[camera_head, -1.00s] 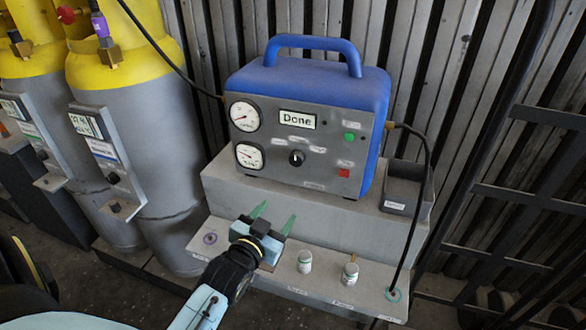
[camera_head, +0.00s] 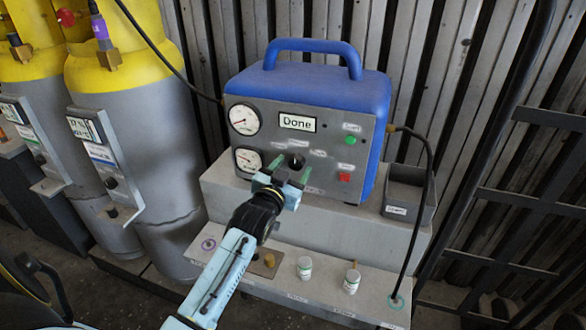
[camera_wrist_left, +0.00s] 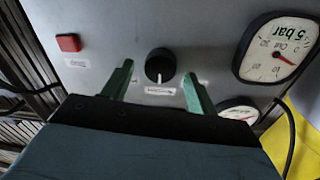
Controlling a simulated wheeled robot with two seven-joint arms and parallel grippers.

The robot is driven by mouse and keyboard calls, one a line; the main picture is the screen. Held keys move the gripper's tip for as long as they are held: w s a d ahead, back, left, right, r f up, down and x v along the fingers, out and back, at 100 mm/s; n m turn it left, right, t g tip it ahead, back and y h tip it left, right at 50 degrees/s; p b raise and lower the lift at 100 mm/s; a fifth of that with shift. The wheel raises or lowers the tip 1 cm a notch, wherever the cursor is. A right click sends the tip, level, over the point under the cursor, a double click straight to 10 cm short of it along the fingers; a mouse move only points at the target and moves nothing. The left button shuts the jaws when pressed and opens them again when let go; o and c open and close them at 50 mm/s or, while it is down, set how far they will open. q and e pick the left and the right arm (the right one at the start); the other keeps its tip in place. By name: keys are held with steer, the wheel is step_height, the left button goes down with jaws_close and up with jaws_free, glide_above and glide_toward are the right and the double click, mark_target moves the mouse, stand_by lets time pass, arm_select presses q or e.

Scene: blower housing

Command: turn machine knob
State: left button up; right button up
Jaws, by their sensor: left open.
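The blue machine (camera_head: 308,90) stands on a grey stepped block, with a grey front panel. Its black knob (camera_head: 297,160) is in the middle of the panel, partly hidden by my left gripper (camera_head: 289,172). In the left wrist view the knob (camera_wrist_left: 160,65) shows a white pointer mark and a label beneath it. My left gripper is open, with green fingers pointing at the panel. In the wrist view its fingertips (camera_wrist_left: 158,70) lie on either side of the knob, with gaps between. The display reads "Done". My right gripper is not in view.
Two gauges (camera_head: 244,119), a green button (camera_head: 351,141) and a red button (camera_head: 344,177) sit on the panel. Two small jars (camera_head: 304,267) stand on the lower step. Gas cylinders (camera_head: 130,130) stand left; a dark cable hangs right.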

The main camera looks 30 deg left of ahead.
arm_select(q)
steer(key=shift+w+a, duration=0.1)
steer(key=shift+w, duration=0.4)
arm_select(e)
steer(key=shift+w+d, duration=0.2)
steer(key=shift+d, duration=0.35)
